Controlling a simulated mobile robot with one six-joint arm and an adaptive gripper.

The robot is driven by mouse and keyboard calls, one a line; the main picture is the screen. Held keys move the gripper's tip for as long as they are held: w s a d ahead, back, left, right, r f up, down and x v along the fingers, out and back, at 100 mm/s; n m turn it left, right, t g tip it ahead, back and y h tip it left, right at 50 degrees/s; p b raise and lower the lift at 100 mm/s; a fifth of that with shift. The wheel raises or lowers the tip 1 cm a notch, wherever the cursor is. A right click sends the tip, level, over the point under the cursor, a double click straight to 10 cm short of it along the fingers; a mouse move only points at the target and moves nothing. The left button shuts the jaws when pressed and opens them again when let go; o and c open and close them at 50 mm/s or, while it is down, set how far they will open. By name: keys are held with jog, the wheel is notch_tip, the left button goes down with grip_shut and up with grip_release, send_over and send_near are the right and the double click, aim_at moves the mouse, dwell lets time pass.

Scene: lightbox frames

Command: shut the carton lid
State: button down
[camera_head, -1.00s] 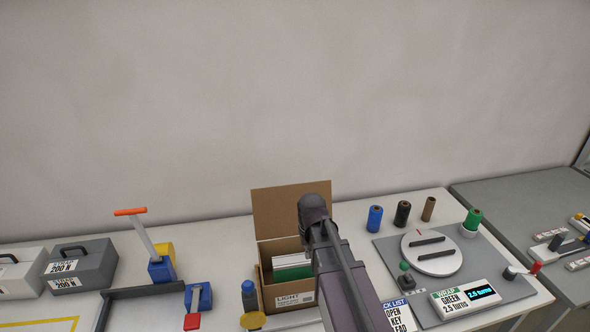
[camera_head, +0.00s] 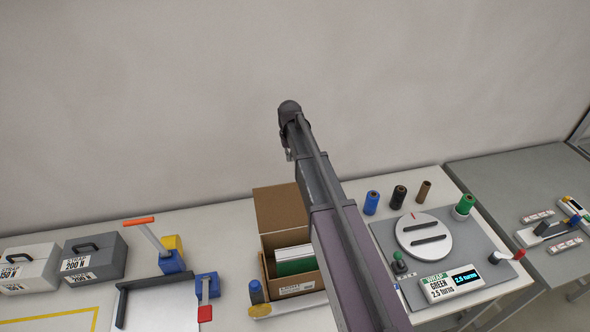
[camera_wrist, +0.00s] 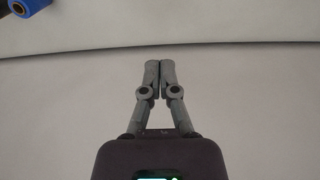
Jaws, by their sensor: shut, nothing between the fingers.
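The brown carton (camera_head: 298,287) stands on the white table, below the middle of the head view. Its lid (camera_head: 276,208) is open, standing up along the back edge, with its right part hidden behind my arm. White and green flat items (camera_head: 296,266) show inside the carton. My arm passes in front of the carton's right side and reaches up above it. My gripper (camera_wrist: 153,65) shows in the wrist view with its fingers together and nothing between them, over a plain pale surface. In the head view I cannot make out the fingertips. No carton shows in the wrist view.
A blue-capped bottle (camera_head: 256,290) stands just left of the carton. A long-handled tool (camera_head: 170,262) and grey cases (camera_head: 95,256) are further left. Spools (camera_head: 398,197) and a turntable board (camera_head: 424,235) are to the right. A blue roll (camera_wrist: 28,5) shows in the wrist view's corner.

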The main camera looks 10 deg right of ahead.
jog(key=shift+r, duration=0.2)
jog(key=shift+w+d+f, duration=0.1)
jog(key=shift+w+f, duration=0.1)
jog(key=shift+f+b, duration=0.15)
jog(key=shift+b, duration=0.15)
notch_tip(320, 180, down, 10)
jog(key=r+b, duration=0.1)
jog(key=b, duration=0.9)
jog(key=shift+s+r+p, duration=0.25)
jog(key=shift+s+p, duration=0.2)
jog(key=shift+s, duration=0.5)
jog(key=shift+s+r+p, duration=0.2)
jog(key=shift+s+p, duration=0.25)
jog(key=shift+s, duration=0.45)
jog(key=shift+s, duration=0.2)
